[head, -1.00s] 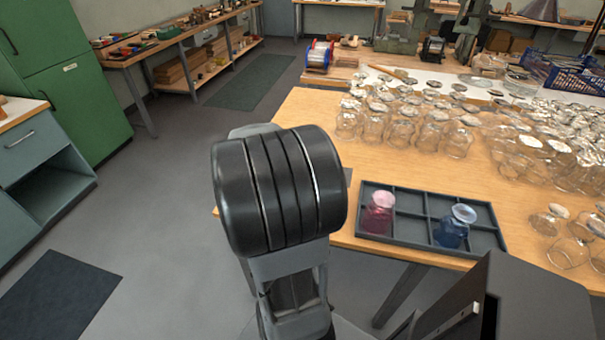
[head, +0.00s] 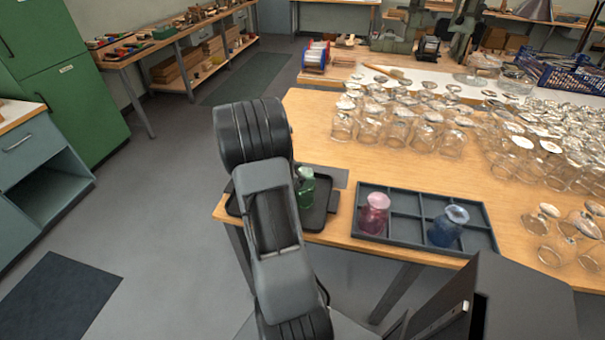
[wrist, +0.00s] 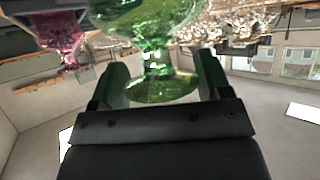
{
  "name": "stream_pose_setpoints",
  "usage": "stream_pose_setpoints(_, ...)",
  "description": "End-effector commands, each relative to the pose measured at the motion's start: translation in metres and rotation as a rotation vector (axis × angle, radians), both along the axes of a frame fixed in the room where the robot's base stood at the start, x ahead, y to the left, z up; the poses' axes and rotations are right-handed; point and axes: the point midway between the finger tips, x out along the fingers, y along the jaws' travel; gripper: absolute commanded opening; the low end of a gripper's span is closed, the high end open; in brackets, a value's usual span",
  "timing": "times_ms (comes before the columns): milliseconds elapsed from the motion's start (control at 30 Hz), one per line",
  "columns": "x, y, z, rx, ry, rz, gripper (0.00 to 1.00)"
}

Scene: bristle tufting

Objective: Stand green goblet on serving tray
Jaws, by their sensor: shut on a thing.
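The green goblet (head: 306,190) shows beside my arm in the head view, in front of the black serving tray (head: 318,220) at the table's near left corner. It looks mouth down with its foot up; I cannot tell whether it touches the tray. In the wrist view, which looks upside down, the goblet (wrist: 155,58) is between the two fingers of my gripper (wrist: 158,75), shut on it around the stem near the foot. My arm hides the gripper and part of the tray in the head view.
A compartment tray (head: 400,232) right of the serving tray holds a pink goblet (head: 375,214) and a blue goblet (head: 448,226). Many clear glasses (head: 400,125) fill the table behind. Bare wood (head: 305,125) lies behind the serving tray.

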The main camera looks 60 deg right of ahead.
Motion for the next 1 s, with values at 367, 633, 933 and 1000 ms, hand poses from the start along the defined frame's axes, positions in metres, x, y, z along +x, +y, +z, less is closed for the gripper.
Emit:
stream_pose_setpoints(367,0.0003,0.0001,-0.0033,-0.001,-0.001,0.0,0.39)
stream_pose_setpoints(633,0.0002,0.0002,-0.0069,-0.001,-0.001,0.0,0.72)
stream_pose_setpoints(933,0.0001,0.0002,-0.0059,0.0,0.0,0.001,0.97)
stream_pose_setpoints(1000,0.0001,0.0002,-0.0059,0.0,0.0,0.001,0.97)
